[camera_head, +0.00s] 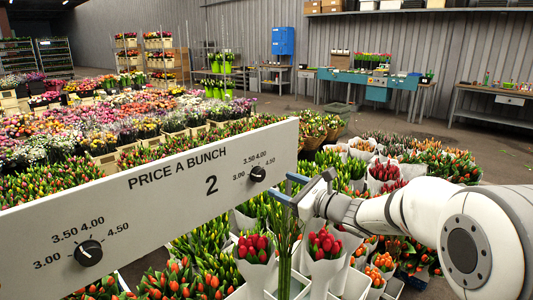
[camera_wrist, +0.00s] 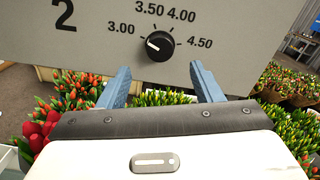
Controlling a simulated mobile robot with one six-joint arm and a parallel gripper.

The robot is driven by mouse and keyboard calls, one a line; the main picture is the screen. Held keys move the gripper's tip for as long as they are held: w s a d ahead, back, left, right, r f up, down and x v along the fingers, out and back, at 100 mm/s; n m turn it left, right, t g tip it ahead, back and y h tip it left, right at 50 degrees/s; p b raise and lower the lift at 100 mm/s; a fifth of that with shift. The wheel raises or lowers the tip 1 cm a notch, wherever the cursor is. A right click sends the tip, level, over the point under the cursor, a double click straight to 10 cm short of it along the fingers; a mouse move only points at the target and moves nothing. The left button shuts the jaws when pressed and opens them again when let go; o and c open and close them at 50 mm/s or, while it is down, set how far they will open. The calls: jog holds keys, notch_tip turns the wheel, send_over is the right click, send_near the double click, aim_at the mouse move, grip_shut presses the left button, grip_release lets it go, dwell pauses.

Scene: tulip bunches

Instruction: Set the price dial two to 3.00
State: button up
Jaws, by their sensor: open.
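Dial two is a round black knob (camera_wrist: 160,46) on the pale price board (camera_wrist: 230,30), right of the printed "2". Its white pointer aims left and slightly up, toward the 3.00 side; I cannot tell if it lines up exactly with the tick. Marks 3.00, 3.50, 4.00 and 4.50 run around it. The same dial two (camera_head: 258,174) shows near the board's right end in the head view. My gripper (camera_wrist: 160,73) is open and empty, its blue fingers spread to either side below the dial in the wrist view. It appears apart from the knob.
Another black dial (camera_head: 88,253) with the same marks is at the board's left. Tulip bunches in white wraps (camera_head: 325,245) and buckets crowd below and behind the board. Tall green stems (camera_head: 286,250) stand just under my gripper. Workbenches (camera_head: 370,80) are far back.

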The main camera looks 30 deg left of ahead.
aim_at(261, 176)
jog(key=shift+d+r+m+p, duration=0.15)
jog(key=shift+m+p, duration=0.25)
jog(key=shift+p, duration=0.2)
jog(key=shift+a+f, duration=0.2)
jog(key=shift+a, duration=0.3)
jog(key=x, duration=0.7)
jog(key=shift+w, duration=0.1)
jog(key=shift+c, duration=0.2)
jog(key=c, duration=0.9)
jog(key=shift+f, duration=0.1)
jog(key=shift+c, duration=0.2)
